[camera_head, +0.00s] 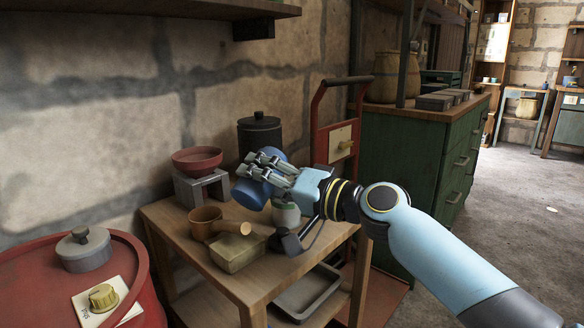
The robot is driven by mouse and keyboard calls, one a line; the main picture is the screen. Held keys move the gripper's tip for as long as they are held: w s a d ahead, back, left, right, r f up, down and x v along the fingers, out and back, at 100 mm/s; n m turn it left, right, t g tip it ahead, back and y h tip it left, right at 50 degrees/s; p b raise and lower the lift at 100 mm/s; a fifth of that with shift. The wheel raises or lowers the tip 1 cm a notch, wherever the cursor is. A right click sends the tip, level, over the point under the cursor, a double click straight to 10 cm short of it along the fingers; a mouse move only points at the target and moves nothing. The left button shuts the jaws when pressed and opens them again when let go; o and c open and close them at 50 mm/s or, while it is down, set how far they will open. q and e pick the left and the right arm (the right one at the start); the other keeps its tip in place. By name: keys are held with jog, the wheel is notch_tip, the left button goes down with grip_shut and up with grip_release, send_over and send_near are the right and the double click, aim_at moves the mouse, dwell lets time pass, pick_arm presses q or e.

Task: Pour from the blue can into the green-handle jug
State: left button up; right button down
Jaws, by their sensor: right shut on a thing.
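My right gripper (262,170) is shut on the blue can (250,194) above the wooden table. The can is tilted, and the fingers cover part of it. A pale grey-green vessel (287,216) stands on the table just below and to the right of the can, partly hidden by my gripper. I cannot make out a green handle, so I cannot tell whether it is the jug. No pouring stream is visible. My left gripper is not in view.
The wooden table (160,215) also holds a brown cup (204,222), an olive box (236,254), a red bowl (197,157) on a grey stand and a dark lidded canister (259,134). A red drum (130,262) stands at left, a green cabinet (400,165) behind at right.

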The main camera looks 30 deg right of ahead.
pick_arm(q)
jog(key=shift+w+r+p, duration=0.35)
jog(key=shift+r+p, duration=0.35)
pick_arm(e)
jog(key=shift+r+m, duration=0.35)
jog(key=shift+m, duration=0.15)
pick_arm(q)
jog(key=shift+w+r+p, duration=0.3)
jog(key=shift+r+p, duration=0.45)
jog(key=shift+p, duration=0.05)
pick_arm(e)
jog(key=shift+r+m, duration=0.45)
jog(key=shift+m, duration=0.45)
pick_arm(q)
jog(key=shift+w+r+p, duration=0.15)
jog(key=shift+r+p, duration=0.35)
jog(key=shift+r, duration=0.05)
pick_arm(e)
jog(key=shift+w+d+r+m, duration=0.4)
jog(key=shift+d+m, duration=0.15)
jog(key=shift+m, duration=0.25)
dwell(0.6)
